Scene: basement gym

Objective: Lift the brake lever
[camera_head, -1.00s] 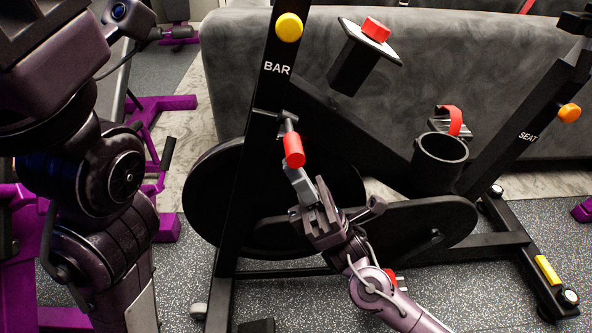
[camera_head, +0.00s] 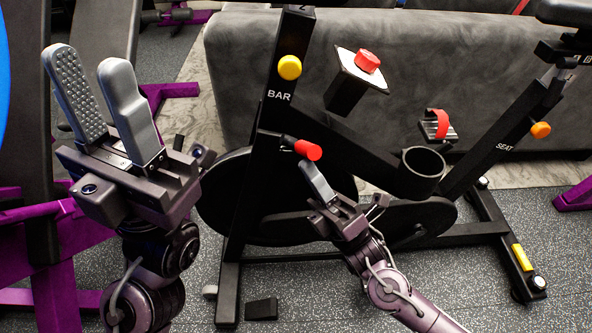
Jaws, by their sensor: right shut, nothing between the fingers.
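The brake lever (camera_head: 308,150) is a short dark rod with a red end on the upright BAR post of the black exercise bike (camera_head: 270,170). It points to the right and slopes slightly down. My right gripper (camera_head: 310,167) is shut and empty, with its fingertips right under the red end; I cannot tell whether they touch it. My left gripper (camera_head: 88,62) is open and empty, pointing up at the left, well away from the lever.
A black cup holder (camera_head: 422,165) is to the right. A grey padded block (camera_head: 430,60) stands behind the bike. Purple gym frames (camera_head: 40,270) are at the left.

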